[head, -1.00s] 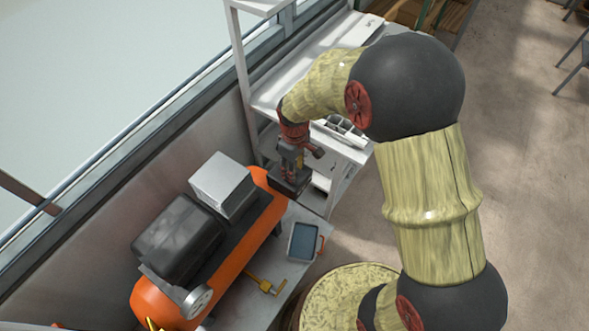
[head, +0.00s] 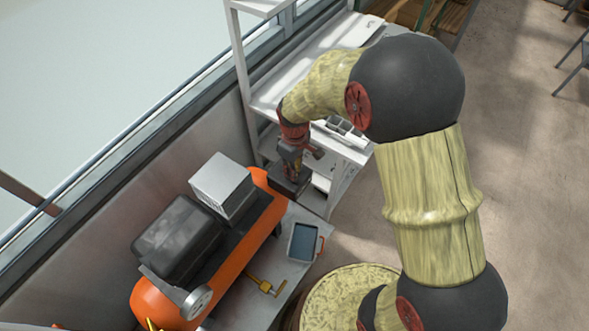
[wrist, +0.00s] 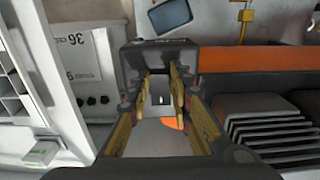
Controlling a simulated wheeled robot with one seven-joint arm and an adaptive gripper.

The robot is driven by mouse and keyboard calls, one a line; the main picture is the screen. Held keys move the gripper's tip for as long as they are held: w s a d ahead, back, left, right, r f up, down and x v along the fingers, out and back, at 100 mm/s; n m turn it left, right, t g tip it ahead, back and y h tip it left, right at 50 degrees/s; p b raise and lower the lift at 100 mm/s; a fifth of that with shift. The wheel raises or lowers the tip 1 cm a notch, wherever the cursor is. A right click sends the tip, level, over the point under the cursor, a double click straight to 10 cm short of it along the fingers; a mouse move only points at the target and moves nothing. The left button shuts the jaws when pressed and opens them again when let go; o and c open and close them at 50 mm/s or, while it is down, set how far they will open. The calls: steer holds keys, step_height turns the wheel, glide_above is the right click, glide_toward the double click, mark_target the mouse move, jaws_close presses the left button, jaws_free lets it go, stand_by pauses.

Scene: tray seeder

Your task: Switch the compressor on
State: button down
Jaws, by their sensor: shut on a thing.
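The compressor has an orange tank (head: 234,254), a black motor (head: 180,240) and a grey box (head: 221,185). Its tank also shows in the wrist view (wrist: 255,58). A dark box (wrist: 160,50) sits by the tank's end. My gripper (wrist: 161,82) reaches down at that end, with its two yellow-sided fingers close around a small grey part (wrist: 160,100), which looks like the compressor's switch. In the head view my gripper (head: 291,178) is small and its fingertips are hidden. The setting of the switch cannot be read.
The compressor stands on a grey bench (head: 250,303) against the wall and window. A white shelf rack (head: 243,70) stands behind my gripper. The floor at right is open.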

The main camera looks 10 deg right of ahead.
steer(key=shift+a+r+p, duration=0.1)
steer(key=shift+p, duration=0.3)
steer(key=shift+w+a+r+g+h+p, duration=0.15)
steer(key=shift+g+h+p, duration=0.25)
steer(key=shift+p, duration=0.5)
steer(key=shift+w+a+g+h+p, duration=0.2)
steer(key=shift+g+h+p, duration=0.45)
steer(key=shift+p, duration=0.3)
steer(key=shift+w+a+g+h+p, duration=0.1)
steer(key=shift+w+g+h+p, duration=0.1)
steer(key=shift+g+h+p, duration=0.6)
steer(key=c, duration=1.7)
jaws_free()
steer(key=shift+o, duration=0.4)
steer(key=v, duration=1.2)
